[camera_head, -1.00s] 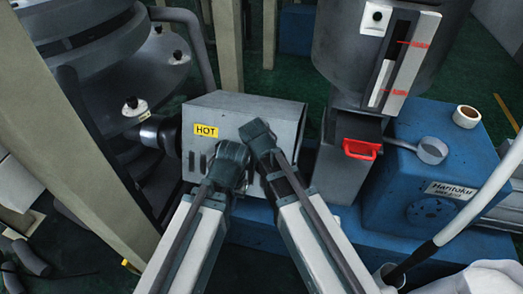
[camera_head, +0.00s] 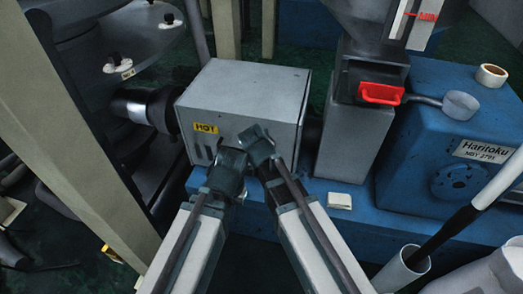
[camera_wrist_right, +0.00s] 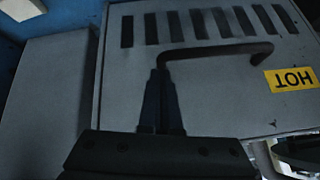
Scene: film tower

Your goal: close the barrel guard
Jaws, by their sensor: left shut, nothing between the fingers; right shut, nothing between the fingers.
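The barrel guard (camera_head: 248,90) is a grey box with slots and a yellow HOT label (camera_head: 206,127), around the barrel right of a dark collar. In the right wrist view the guard (camera_wrist_right: 215,90) carries a dark bar handle (camera_wrist_right: 215,50). My right gripper (camera_head: 257,138) is shut and empty at the guard's front; its fingertips (camera_wrist_right: 160,75) meet or overlap the handle's left end in the wrist view. I cannot tell whether they touch. My left gripper (camera_head: 230,163) is shut and empty beside it at the front face. The grippers hide part of that face.
A grey hopper throat with a red handle (camera_head: 381,93) stands to the right, before a blue machine housing (camera_head: 440,145) with a small scoop (camera_head: 460,105). A beige post (camera_head: 75,130) rises at left. A white block (camera_head: 339,200) lies on the blue base.

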